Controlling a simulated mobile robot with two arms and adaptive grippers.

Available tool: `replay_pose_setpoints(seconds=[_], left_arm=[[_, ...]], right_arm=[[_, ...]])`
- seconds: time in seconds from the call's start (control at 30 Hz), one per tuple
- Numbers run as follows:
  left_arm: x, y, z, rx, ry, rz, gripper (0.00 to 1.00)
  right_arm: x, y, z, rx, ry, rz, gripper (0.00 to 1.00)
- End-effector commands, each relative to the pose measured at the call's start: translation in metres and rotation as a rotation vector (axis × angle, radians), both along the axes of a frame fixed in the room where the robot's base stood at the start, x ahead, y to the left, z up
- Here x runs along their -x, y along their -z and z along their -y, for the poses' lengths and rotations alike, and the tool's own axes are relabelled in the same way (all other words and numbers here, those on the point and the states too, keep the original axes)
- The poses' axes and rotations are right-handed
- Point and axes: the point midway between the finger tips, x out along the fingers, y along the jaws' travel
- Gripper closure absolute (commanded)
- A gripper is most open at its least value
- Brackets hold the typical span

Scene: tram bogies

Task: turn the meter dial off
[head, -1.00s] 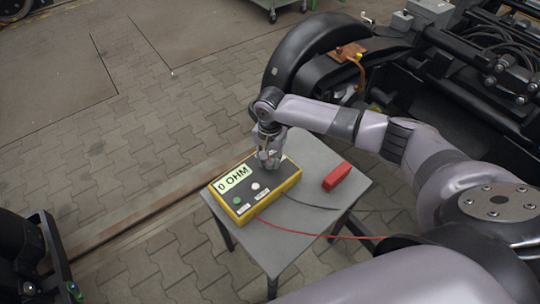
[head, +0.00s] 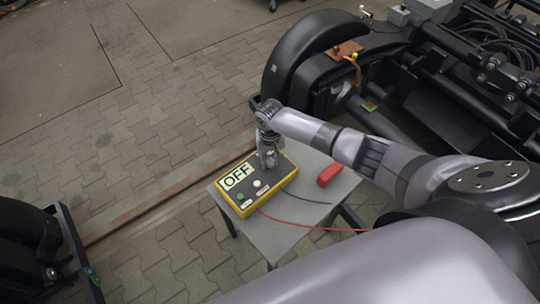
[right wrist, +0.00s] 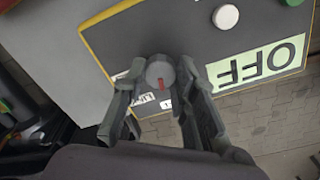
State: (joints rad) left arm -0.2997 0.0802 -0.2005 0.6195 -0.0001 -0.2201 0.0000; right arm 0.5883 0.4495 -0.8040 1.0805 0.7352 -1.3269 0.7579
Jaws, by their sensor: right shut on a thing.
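The yellow-edged meter (head: 252,190) lies on a small grey table. Its display (head: 237,175) reads OFF, and the same display shows upside down in the right wrist view (right wrist: 255,66). The meter dial (right wrist: 160,72) is a round grey knob with a red mark. My right gripper (right wrist: 158,85) reaches down over it and is shut on the dial, one finger on each side. In the head view my right gripper (head: 268,160) hides the dial. My left gripper is not in view.
A red block (head: 329,174) lies on the grey table (head: 279,236) right of the meter. A red lead and a dark lead run from the meter to the right. A white button (right wrist: 225,16) and a green button (head: 240,196) are on its face. Black bogie parts (head: 310,65) stand behind.

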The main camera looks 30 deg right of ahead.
Motion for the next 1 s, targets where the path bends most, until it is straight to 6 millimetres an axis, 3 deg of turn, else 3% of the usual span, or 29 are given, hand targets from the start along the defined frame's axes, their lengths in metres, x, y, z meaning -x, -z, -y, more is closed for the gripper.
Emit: replay_pose_setpoints(seconds=[0.4, 0.97, 1.0], left_arm=[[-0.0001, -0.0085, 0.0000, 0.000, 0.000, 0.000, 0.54], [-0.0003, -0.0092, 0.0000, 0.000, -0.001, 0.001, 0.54], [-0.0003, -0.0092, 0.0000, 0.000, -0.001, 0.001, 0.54]], right_arm=[[-0.0004, -0.0005, -0.0001, -0.001, -0.201, 0.001, 1.00], [-0.0007, -0.0003, 0.0001, -0.001, -0.235, 0.002, 1.00], [-0.0008, -0.0003, 0.0001, -0.001, -0.235, 0.002, 0.73]])
